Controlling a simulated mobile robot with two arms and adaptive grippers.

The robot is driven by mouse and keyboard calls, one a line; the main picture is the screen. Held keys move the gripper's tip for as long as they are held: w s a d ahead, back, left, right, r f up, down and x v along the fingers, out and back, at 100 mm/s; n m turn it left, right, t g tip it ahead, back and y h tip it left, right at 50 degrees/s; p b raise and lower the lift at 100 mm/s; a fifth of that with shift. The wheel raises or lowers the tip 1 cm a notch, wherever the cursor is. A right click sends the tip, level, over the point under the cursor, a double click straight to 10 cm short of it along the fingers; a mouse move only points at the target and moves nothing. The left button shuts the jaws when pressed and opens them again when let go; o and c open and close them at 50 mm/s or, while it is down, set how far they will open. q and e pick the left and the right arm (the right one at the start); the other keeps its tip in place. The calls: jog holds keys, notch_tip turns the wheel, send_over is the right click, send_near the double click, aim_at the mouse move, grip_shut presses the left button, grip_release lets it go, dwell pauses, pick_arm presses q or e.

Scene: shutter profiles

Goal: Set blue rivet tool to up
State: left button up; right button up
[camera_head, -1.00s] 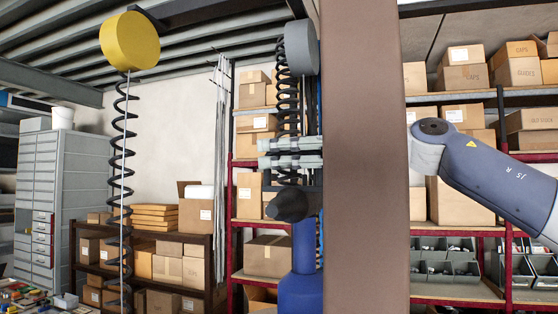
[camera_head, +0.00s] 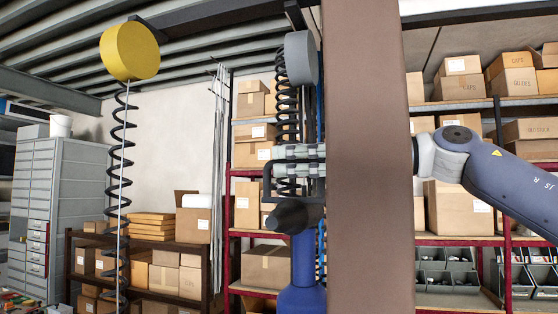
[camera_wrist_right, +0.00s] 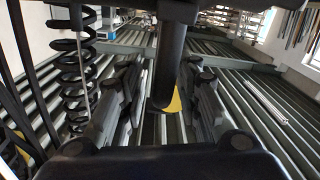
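The blue rivet tool (camera_head: 303,262) hangs upright under a grey reel with a black coiled cord, left of the brown post. Its dark nose (camera_head: 293,214) points left, toward me. My right gripper (camera_head: 284,161) reaches from behind the post, its two fingers level and pointing left just above the nose, beside a dark hook-like part. In the right wrist view, the fingers (camera_wrist_right: 160,100) stand apart on either side of a dark rod (camera_wrist_right: 171,60), with gaps beside it. The post hides the gripper's base and wrist. My left gripper is out of view.
The brown post (camera_head: 370,160) stands close in front. A yellow reel (camera_head: 130,46) with its own coil hangs at the left; the grey reel (camera_head: 300,58) hangs above the tool. Shelves with boxes (camera_head: 268,264) stand behind. A grey drawer cabinet (camera_head: 60,210) is far left.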

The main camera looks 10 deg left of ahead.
jog(key=s+d, duration=0.1)
jog(key=d, duration=0.8)
jog(key=shift+s, duration=0.3)
